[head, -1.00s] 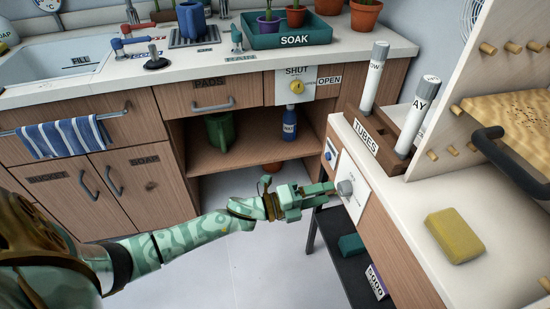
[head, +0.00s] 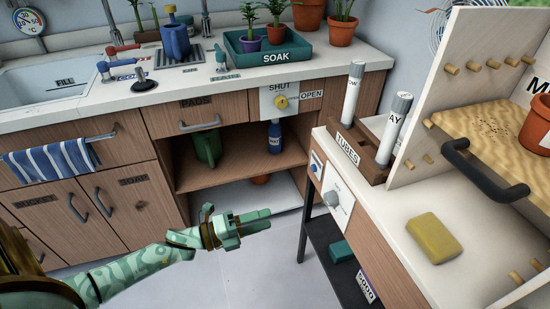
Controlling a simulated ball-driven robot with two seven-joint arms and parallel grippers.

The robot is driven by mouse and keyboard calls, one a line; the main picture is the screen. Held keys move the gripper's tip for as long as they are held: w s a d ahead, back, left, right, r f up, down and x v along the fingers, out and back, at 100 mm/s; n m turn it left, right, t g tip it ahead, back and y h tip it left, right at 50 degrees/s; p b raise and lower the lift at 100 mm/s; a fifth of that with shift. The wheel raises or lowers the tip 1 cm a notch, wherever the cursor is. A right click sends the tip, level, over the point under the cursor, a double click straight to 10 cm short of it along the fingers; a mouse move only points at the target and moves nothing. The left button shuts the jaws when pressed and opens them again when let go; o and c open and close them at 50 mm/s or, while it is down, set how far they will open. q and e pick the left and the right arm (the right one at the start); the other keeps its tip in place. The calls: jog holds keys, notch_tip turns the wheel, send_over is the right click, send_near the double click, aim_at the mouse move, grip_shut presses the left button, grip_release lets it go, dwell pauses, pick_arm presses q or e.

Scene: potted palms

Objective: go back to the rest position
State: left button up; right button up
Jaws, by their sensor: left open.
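My left gripper (head: 254,222) is a pale green patterned hand at the end of my left arm, which comes in from the lower left. It is open and empty, in free air over the floor in front of the open cabinet. It is apart from the grey knob (head: 331,204) on the white panel of the right-hand counter, which stands to its right. My right gripper is not in view.
The right-hand counter (head: 393,232) carries a TUBES rack (head: 352,158), a yellow sponge (head: 433,238) and a pegboard shelf. A sink counter (head: 205,86) with a SOAK tray (head: 276,56) runs along the back. The floor (head: 215,276) between is clear.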

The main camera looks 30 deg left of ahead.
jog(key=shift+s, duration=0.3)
